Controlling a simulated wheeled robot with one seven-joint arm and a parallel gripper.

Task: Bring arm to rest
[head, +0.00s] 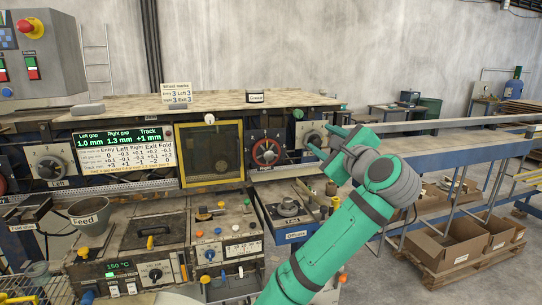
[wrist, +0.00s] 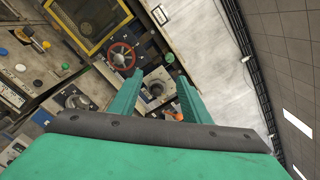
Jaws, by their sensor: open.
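My green and grey arm (head: 325,240) reaches up from the bottom of the head view. My gripper (head: 310,140) is open, its two green fingers pointing left at the machine's right end. A dial with a knob (head: 312,137) on the machine's front panel lies just beyond the fingertips. In the wrist view, my gripper (wrist: 158,90) shows its two fingers apart, with the same dial (wrist: 157,88) seen between them and nothing held. Whether the fingers touch the knob cannot be told.
A red handwheel (head: 266,152) and a yellow-framed window (head: 210,153) are left of my gripper. An open tray of tools (head: 290,210) lies below it. A rail table (head: 440,140) and cardboard boxes (head: 450,245) stand to the right. A display (head: 120,150) shows gap and track values.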

